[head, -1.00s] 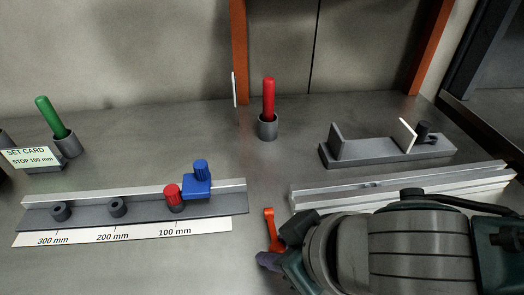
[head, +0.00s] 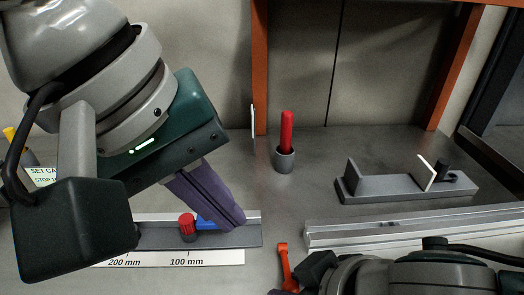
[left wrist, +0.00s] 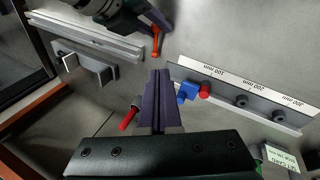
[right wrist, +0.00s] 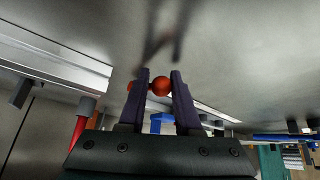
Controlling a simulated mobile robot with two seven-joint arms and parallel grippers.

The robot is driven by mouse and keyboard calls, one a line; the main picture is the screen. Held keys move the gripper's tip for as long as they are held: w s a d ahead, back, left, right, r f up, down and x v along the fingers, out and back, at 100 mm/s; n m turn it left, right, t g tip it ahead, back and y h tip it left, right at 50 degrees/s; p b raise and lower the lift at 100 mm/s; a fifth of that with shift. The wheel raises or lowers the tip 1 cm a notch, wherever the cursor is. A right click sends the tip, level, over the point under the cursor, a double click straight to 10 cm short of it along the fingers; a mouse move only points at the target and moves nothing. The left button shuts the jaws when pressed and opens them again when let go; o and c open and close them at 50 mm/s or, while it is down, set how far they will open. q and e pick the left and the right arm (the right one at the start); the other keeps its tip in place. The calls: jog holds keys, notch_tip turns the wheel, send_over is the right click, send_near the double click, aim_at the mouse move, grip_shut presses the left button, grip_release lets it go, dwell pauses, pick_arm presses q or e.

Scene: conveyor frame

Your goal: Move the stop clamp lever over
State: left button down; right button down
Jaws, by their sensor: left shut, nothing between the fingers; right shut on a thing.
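The orange clamp lever (head: 285,264) stands at the bottom middle of the head view, right of the rail end; it also shows in the left wrist view (left wrist: 156,42). My right gripper (right wrist: 160,78) is shut on the lever's round orange end (right wrist: 161,87); in the head view the arm partly hides this grip. The blue stop block (head: 207,224) sits on the grey rail (head: 248,236), with a red-capped pin (head: 187,224) beside it. My left gripper (head: 233,222) is shut and empty, and in the head view its fingers cover part of the blue block.
A red-handled pin stands in a grey cup (head: 284,160) behind. A grey bracket (head: 400,187) and a long metal rail (head: 420,229) lie at the right. The set card (head: 43,176) is partly hidden by my left arm. Bare table lies between cup and rail.

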jog(key=shift+a+r, duration=0.15)
jog(key=shift+a, duration=0.1)
pick_arm(q)
send_near(287, 277)
jog(key=w+f, duration=0.2)
jog(key=w, duration=0.1)
jog(key=shift+s+d+f, duration=0.3)
jog(key=shift+f, duration=0.25)
jog(key=shift+s+d+f, duration=0.3)
jog(key=shift+d+f, duration=0.05)
jog(key=shift+f, duration=0.25)
jog(key=shift+s+d+f, duration=0.35)
jog(key=shift+f, duration=0.1)
